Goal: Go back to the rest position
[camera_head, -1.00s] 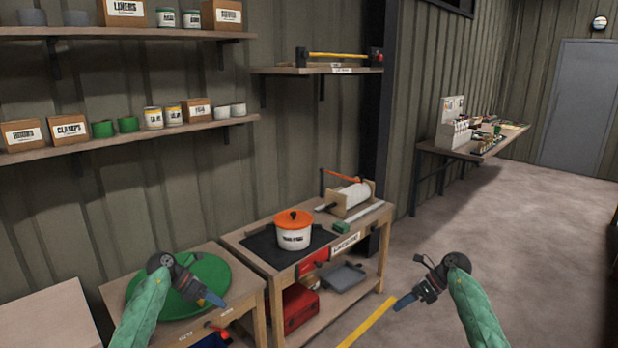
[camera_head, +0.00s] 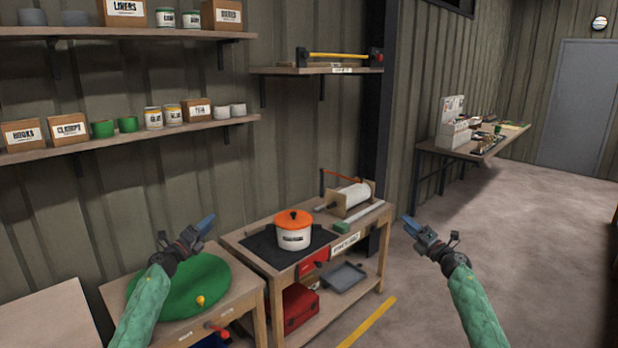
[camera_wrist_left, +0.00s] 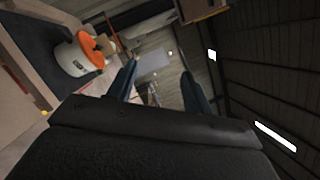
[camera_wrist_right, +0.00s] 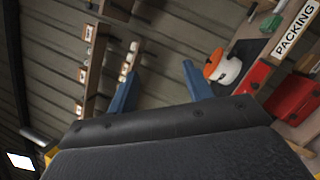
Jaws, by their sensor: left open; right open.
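My left gripper (camera_head: 206,224) is raised above the green round mat, its blue fingers pointing up and to the right. In the left wrist view its two blue fingers (camera_wrist_left: 158,82) stand apart with nothing between them. My right gripper (camera_head: 408,222) is raised over the floor to the right of the bench, fingers pointing up and left. In the right wrist view its blue fingers (camera_wrist_right: 156,88) are also apart and empty. Neither gripper touches anything.
A white pot with an orange lid (camera_head: 294,232) stands on a dark mat on the bench (camera_head: 236,240). A green round mat (camera_head: 210,286) lies on the lower left table. Shelves (camera_head: 150,136) line the wall. The floor (camera_head: 520,240) at the right is open.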

